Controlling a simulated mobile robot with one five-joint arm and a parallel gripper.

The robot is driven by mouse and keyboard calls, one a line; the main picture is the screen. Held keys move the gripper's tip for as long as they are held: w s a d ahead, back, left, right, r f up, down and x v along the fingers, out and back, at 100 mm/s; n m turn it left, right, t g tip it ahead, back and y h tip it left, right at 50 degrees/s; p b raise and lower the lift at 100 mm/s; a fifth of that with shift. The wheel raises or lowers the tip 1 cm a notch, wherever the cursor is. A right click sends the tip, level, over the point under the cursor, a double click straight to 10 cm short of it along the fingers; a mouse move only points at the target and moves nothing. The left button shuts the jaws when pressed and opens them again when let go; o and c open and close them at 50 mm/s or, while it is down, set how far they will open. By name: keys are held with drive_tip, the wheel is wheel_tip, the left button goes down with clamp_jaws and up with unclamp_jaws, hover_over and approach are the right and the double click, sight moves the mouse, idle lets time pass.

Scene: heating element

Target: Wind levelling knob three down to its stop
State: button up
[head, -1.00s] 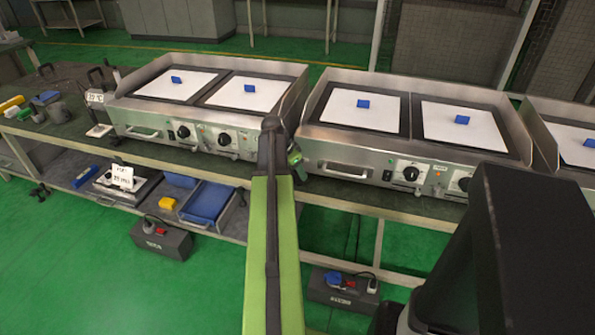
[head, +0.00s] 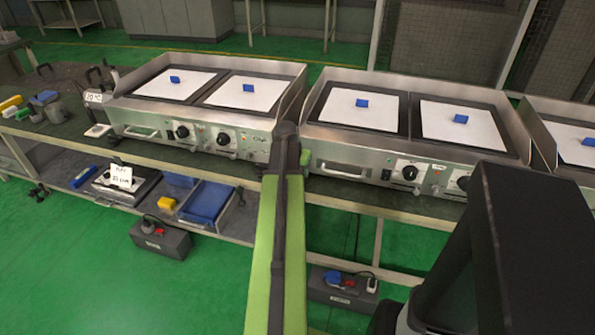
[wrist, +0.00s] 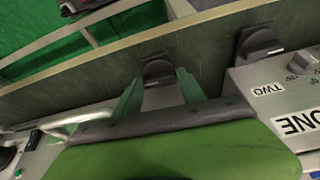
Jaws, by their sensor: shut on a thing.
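In the wrist view, a dark knob (wrist: 158,70) sits at the bench edge between the two green fingers of my gripper (wrist: 158,80). My gripper is shut on it. No label shows for this knob, and its lower part is hidden by the gripper. A second dark knob (wrist: 258,43) stands apart to the right, near a label reading TWO (wrist: 268,89). A label reading ONE (wrist: 300,125) is on the steel panel. In the head view, my arm covers the gripper and the held knob; only a small green part shows beside the arm's end.
The left griddle (head: 206,100) and middle griddle (head: 413,118) stand on the bench either side of my arm's end. A blue tray (head: 207,203) lies on the lower shelf. Black boxes (head: 160,239) sit on the green floor.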

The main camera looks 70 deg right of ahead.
idle(0.4)
drive_tip(key=o, duration=1.4)
drive_tip(key=shift+c, duration=0.2)
drive_tip(key=p+v, duration=1.6)
drive_tip(key=v, duration=0.1)
drive_tip(key=shift+r, duration=0.3)
drive_tip(key=shift+s+f, duration=0.1)
